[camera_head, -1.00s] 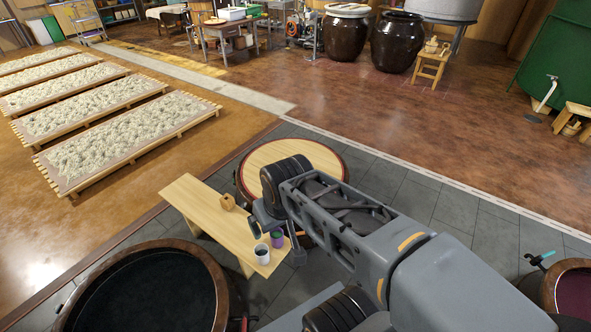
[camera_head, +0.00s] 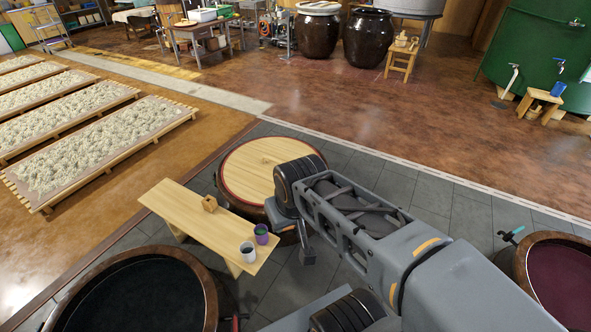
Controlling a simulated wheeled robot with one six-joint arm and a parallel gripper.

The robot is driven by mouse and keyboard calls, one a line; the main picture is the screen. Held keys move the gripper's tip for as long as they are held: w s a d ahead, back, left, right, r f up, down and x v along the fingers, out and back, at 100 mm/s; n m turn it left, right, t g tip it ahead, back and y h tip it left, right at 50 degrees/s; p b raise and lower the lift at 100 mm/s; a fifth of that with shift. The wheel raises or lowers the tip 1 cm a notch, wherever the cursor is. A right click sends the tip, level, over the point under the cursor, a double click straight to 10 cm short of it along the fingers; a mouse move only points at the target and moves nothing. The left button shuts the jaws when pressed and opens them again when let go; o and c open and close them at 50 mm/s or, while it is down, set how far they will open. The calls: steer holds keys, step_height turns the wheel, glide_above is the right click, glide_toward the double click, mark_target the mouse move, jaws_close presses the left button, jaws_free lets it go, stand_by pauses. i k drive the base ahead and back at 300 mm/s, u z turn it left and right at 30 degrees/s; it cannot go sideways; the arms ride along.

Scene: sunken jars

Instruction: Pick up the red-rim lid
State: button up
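The red-rim lid (camera_head: 245,163) is a round pale wooden disc with a thin red edge. It lies flat on a sunken jar beyond the bench, and my arm covers its right part. My gripper (camera_head: 300,245) hangs at the end of my arm, at the near right side of this jar. It is partly hidden by my own arm links, and I cannot tell how far its fingers are apart. I see nothing held in it.
A wooden bench (camera_head: 198,222) stands left of my gripper, with a small wooden block (camera_head: 209,203), a grey-white cup (camera_head: 248,252) and a purple cup (camera_head: 262,234). An open dark jar (camera_head: 135,295) is at front left, a wine-red one (camera_head: 565,275) at right. Open floor lies behind.

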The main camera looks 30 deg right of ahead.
mark_target(246, 172)
steer(key=z, duration=0.85)
steer(key=k, duration=1.15)
steer(key=z, duration=1.05)
steer(key=i, duration=3.1)
steer(key=u, duration=1.15)
steer(key=i, duration=1)
steer(key=u, duration=1.55)
steer(key=i, duration=0.45)
steer(key=u, duration=0.3)
